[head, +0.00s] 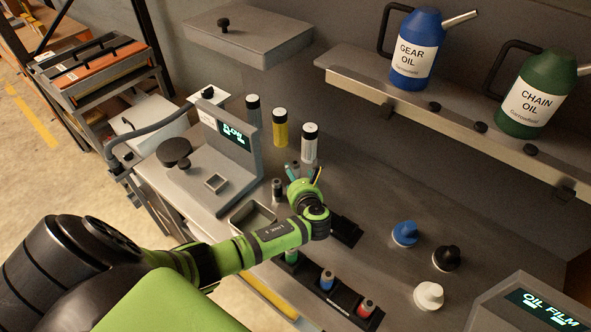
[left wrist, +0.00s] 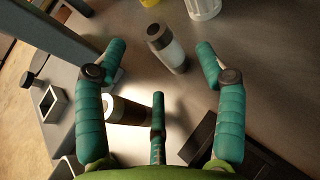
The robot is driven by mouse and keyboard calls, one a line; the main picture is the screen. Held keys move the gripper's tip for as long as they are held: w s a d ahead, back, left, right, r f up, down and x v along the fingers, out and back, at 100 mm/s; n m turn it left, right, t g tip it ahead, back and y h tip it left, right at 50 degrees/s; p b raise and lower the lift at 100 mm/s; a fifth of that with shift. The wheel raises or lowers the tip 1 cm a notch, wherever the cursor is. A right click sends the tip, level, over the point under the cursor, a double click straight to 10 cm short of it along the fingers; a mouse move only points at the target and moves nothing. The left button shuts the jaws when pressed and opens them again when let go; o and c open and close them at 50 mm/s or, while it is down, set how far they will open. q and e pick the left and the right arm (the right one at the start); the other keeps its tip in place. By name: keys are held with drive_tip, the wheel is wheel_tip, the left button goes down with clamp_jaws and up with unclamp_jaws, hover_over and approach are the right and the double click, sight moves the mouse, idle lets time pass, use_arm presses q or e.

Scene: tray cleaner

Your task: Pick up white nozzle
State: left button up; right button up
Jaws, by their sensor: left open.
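The white nozzle (head: 428,296) stands on the grey bench at the lower right of the head view, with a rounded base and a knob-like top. A black nozzle (head: 446,258) and a blue nozzle (head: 405,233) stand behind it. My left gripper (head: 304,174) is well to the left of the nozzles, over the middle of the bench. In the left wrist view its teal fingers (left wrist: 165,76) are spread, and it is open and empty. The white nozzle does not show in the left wrist view. My right gripper is not in view.
A dark rack (head: 338,296) with small coloured vials lies between my left arm and the white nozzle. Tall yellow (head: 280,130) and white (head: 310,143) bottles stand behind the gripper. The bench around the nozzles is clear.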

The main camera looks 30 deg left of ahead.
sight(294, 173)
use_arm(q)
drive_tip(key=shift+x, duration=1.75)
drive_tip(key=shift+s+d+f, duration=0.1)
drive_tip(key=shift+f, duration=0.05)
drive_tip(key=shift+c, duration=0.4)
drive_tip(key=c, duration=1.2)
